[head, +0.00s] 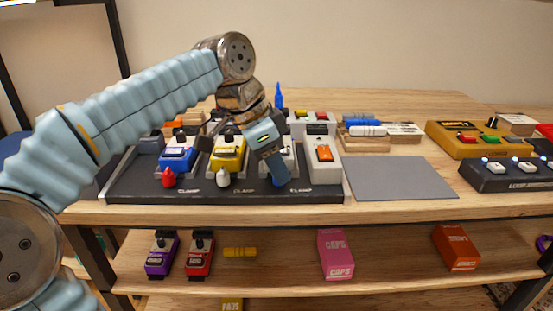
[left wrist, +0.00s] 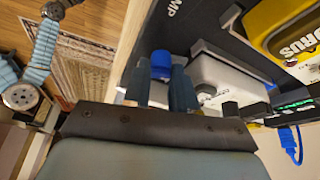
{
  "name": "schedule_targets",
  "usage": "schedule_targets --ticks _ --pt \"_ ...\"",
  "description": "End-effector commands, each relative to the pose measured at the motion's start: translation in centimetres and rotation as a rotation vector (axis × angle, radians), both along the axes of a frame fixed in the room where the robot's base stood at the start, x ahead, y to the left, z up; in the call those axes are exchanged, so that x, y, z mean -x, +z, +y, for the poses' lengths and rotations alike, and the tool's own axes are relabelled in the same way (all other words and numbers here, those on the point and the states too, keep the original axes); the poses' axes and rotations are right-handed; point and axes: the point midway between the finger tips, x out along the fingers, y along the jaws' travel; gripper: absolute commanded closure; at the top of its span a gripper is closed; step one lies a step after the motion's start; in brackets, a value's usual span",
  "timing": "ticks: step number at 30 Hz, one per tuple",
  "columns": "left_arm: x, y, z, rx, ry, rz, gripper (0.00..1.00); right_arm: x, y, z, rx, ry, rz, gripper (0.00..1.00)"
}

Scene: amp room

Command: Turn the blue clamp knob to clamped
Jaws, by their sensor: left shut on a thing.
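The blue clamp knob (head: 277,182) is at the front edge of the dark pedalboard (head: 140,191), below a white pedal and near a CLAMP label. My left gripper (head: 274,165) reaches down over it from above and hides part of it. In the left wrist view the blue knob (left wrist: 161,62) sits between the fingertips of my left gripper (left wrist: 163,85), which is shut on it. The white pedal (left wrist: 232,82) lies right beside the fingers. The knob's exact turn angle is hard to tell. My right gripper does not show clearly in either view.
A red knob (head: 168,178) and a white knob (head: 223,178) stand left of the blue one, before blue (head: 178,157) and yellow pedals. A white pedal with an orange switch (head: 324,153) stands to the right. A grey mat (head: 400,178) is bare. A lower shelf holds several pedals.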

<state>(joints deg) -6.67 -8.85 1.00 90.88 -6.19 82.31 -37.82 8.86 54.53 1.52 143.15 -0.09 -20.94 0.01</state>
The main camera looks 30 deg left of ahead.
Motion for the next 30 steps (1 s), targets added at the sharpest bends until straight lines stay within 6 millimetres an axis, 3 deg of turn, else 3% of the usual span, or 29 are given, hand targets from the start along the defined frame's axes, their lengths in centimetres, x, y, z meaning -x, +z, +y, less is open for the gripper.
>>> schedule_targets --ticks 12,30 --pt "-0.2 0.2 0.1 0.000 -0.237 -0.003 1.00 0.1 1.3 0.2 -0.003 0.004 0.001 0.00" --pt "-0.2 0.1 0.2 -0.001 -0.292 -0.003 1.00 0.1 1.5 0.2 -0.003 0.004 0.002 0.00"
